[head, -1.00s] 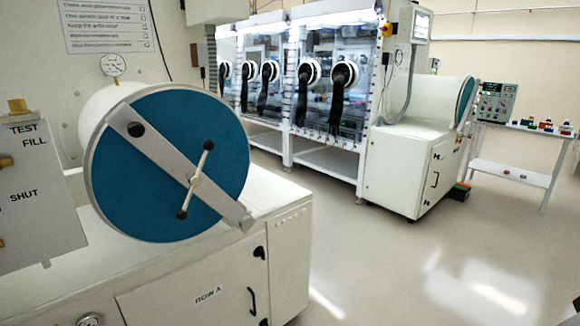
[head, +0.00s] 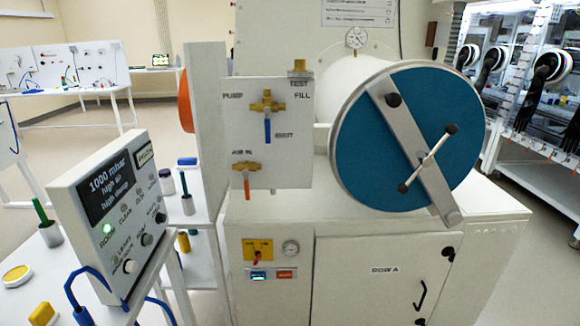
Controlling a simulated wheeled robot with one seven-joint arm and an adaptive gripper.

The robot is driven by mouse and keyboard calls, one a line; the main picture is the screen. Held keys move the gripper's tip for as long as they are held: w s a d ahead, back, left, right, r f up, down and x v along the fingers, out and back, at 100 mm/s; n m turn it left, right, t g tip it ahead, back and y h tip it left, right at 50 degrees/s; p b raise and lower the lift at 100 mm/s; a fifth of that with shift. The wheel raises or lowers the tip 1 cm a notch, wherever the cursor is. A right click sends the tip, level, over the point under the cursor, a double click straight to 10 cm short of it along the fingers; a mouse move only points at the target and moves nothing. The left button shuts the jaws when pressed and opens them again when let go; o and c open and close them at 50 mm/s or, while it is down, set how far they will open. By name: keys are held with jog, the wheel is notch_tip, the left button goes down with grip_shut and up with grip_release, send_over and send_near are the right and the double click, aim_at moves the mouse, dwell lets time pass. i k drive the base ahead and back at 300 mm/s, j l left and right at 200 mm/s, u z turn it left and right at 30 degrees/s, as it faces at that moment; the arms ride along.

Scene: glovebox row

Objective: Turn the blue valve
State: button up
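The blue valve (head: 267,130) is on a pale upright panel (head: 290,172) left of the big round blue door in the head view. It has a brass body and a blue lever that hangs straight down. The word PUMP is to its left, FILL to its right, and SHUT beside the lever. A second brass valve with an orange lever (head: 247,188) sits below it on the same panel. My gripper is not clearly visible in this view.
The round blue door (head: 370,150) with its bar and handle stands right of the panel, on a white cabinet (head: 470,235). A control box (head: 112,225) with a display stands on a table at front left. Open floor (head: 60,165) shows at far left.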

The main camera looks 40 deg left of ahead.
aim_at(266, 111)
jog(key=u, duration=0.4)
jog(key=i+u, duration=0.15)
jog(key=u, duration=0.7)
jog(key=l+u, duration=0.15)
jog(key=u, duration=0.25)
jog(key=i+l+u, duration=0.1)
jog(key=u, duration=0.3)
jog(key=i+l+u, duration=0.15)
jog(key=l+u, duration=0.55)
jog(key=i+l+u, duration=0.1)
jog(key=l+u, duration=0.25)
jog(key=k+l, duration=0.15)
jog(key=l, duration=0.25)
jog(key=k+l+u, duration=0.1)
jog(key=l, duration=0.25)
jog(key=k+l, duration=0.4)
jog(key=z, duration=1.6)
jog(key=k+l, duration=0.05)
